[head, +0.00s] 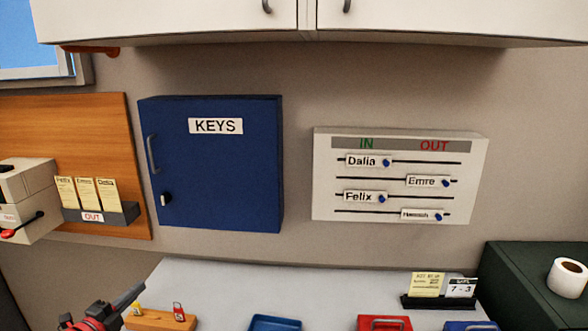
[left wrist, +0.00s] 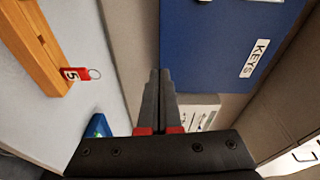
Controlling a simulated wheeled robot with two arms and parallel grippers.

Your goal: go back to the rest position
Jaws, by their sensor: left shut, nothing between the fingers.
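My left gripper (head: 132,293) reaches in at the lower left of the head view, above the desk and beside a wooden key rack. In the left wrist view its two dark fingers (left wrist: 160,72) are together with nothing between them. My right gripper is out of sight.
The rack (head: 150,321) holds a yellow and a red key tag (head: 178,311). Blue and red trays (head: 385,323) line the desk's front (head: 330,290). A shut blue KEYS cabinet (head: 225,175) and an IN/OUT board (head: 340,215) hang behind. A card holder (head: 440,302) stands right.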

